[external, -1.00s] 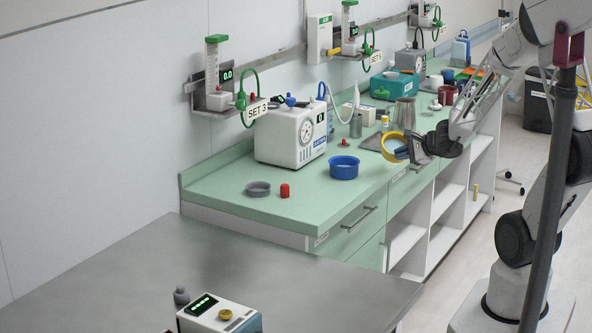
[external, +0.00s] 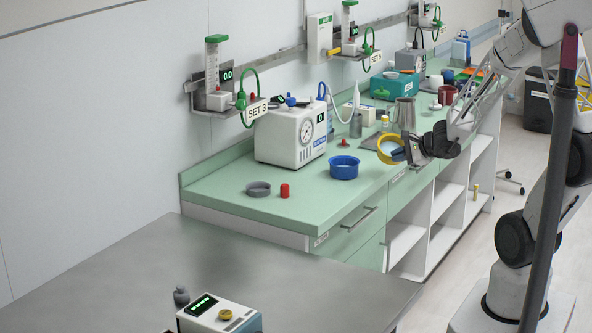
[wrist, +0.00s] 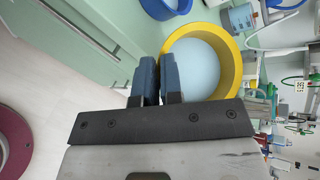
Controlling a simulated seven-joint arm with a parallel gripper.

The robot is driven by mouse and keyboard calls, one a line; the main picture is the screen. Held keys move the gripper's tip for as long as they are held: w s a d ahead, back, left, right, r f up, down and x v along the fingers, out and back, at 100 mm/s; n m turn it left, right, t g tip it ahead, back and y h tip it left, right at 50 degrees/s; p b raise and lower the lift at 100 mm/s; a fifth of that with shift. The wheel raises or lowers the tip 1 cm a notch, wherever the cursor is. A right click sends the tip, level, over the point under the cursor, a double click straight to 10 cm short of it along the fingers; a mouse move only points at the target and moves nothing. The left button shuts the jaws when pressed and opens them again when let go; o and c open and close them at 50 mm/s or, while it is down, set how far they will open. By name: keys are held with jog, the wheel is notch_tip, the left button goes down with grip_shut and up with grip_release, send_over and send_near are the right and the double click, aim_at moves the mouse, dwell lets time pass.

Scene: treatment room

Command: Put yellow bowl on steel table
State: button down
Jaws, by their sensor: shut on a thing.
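The yellow bowl (external: 389,149) has a pale blue inside and is tilted, with its opening turned toward the camera. My gripper (external: 406,152) is shut on its rim and holds it by the counter's front edge. In the wrist view the yellow bowl (wrist: 236,62) shows beside the closed dark fingers (wrist: 157,80). The steel table (external: 150,265) is the grey surface in the foreground, lower left, well away from my gripper.
The green counter (external: 225,190) carries a blue bowl (external: 344,168), a grey dish (external: 258,189), a red cap (external: 285,190) and a white gauge device (external: 291,135). A device with a green display (external: 220,315) stands at the table's front. Most of the tabletop is clear.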

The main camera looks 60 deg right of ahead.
jog(key=s+a+n+g+y, duration=0.25)
jog(key=s+a, duration=0.25)
jog(key=a, duration=0.9)
jog(key=s+a+n+g+y, duration=0.1)
jog(key=s+a+y, duration=0.25)
jog(key=a, duration=1.05)
jog(key=s+a+f+n+g+y, duration=0.1)
jog(key=s+a+f+g, duration=0.1)
jog(key=s+a, duration=0.5)
jog(key=s+a+f+n+g+y, duration=0.1)
jog(key=s+a, duration=0.5)
jog(key=s, duration=0.7)
jog(key=shift+s+a+f+n+g, duration=0.35)
jog(key=shift+f+g, duration=0.4)
jog(key=shift+g, duration=0.4)
jog(key=shift+w+a, duration=0.25)
jog(key=shift+w+a+f, duration=0.25)
jog(key=shift+w+a, duration=1.35)
jog(key=shift+w, duration=0.4)
jog(key=shift+w+a+f, duration=0.25)
jog(key=shift+w+a, duration=1.4)
jog(key=shift+w, duration=0.4)
jog(key=shift+w+a+f, duration=0.25)
jog(key=shift+w+a, duration=1.35)
jog(key=shift+w, duration=0.4)
